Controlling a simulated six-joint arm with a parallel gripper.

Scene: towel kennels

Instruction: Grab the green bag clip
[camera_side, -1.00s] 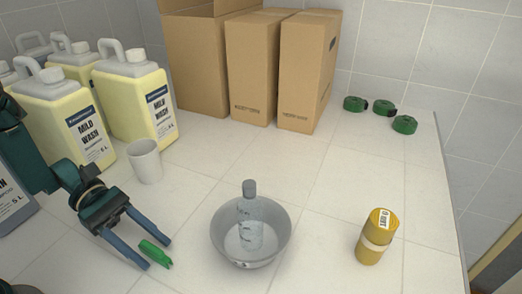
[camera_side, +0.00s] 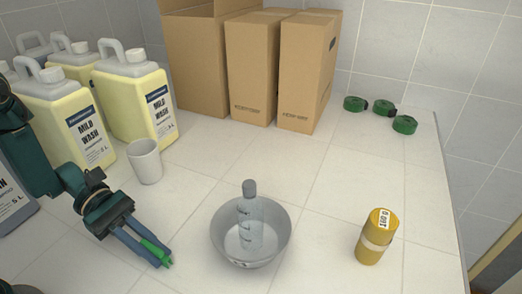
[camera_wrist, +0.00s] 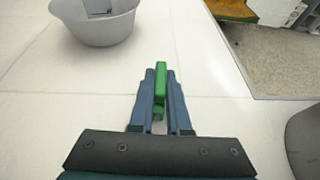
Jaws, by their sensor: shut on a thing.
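The green bag clip (camera_side: 155,249) is between the two blue fingers of my gripper (camera_side: 152,253), at the lower left of the side view. The fingers are shut on it. In the wrist view the clip (camera_wrist: 161,82) sticks out a little past the fingertips of my gripper (camera_wrist: 159,95). The clip's middle is partly hidden by the fingers. I cannot tell whether it touches the tabletop.
A grey bowl (camera_side: 223,239) holding a clear bottle (camera_side: 252,222) stands to the right of my gripper. A white cup (camera_side: 145,163) and yellow jugs (camera_side: 140,105) stand behind. A yellow roll (camera_side: 375,238) stands at right. Cardboard boxes (camera_side: 250,80) and green rolls (camera_side: 404,125) are farther back.

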